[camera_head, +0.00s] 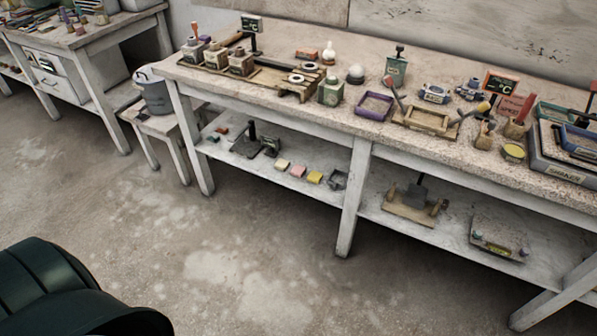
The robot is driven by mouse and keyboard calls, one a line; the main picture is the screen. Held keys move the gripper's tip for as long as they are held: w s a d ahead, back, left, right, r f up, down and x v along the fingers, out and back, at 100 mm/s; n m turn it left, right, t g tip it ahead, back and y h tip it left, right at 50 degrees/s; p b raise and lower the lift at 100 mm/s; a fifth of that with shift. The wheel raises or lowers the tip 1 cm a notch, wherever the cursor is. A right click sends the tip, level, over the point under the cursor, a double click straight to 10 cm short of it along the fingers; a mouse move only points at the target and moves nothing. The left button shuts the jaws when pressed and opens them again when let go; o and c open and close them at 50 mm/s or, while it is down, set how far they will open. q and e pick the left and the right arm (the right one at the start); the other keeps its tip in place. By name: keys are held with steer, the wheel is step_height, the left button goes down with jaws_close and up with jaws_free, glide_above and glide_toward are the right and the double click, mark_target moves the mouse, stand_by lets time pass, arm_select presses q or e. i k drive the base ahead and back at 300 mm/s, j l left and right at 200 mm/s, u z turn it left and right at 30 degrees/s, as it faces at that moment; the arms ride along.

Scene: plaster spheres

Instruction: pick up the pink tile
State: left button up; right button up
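A small pink tile (298,171) lies on the lower shelf (250,183) of the long workbench. It is in a short row between a cream tile (282,165) on its left and a yellow tile (315,177) on its right. Its top face shows fully, and nothing visible rests on it. Neither of my grippers is in view.
The bench top (352,118) above the shelf is crowded with small boxes, trays and tools. A bench leg (353,195) stands right of the tile row. A grey bucket (154,93) sits on a low stool at left. The concrete floor in front is clear.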

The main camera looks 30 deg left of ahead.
mark_target(297, 170)
steer(key=u, duration=1.25)
steer(key=i+j+z, duration=0.15)
steer(key=i+j, duration=0.2)
steer(key=i+j+z, duration=0.1)
steer(key=i+j, duration=0.25)
steer(key=i+j+z, duration=0.15)
steer(key=i+j, duration=0.2)
steer(key=i+j+z, duration=0.15)
steer(key=i+j, duration=0.2)
steer(key=j, duration=0.15)
steer(key=i+j+z, duration=0.1)
steer(key=i+j, duration=0.15)
steer(key=j, duration=0.2)
steer(key=i+j+z, duration=0.15)
steer(key=i+j, duration=0.15)
steer(key=j, duration=0.2)
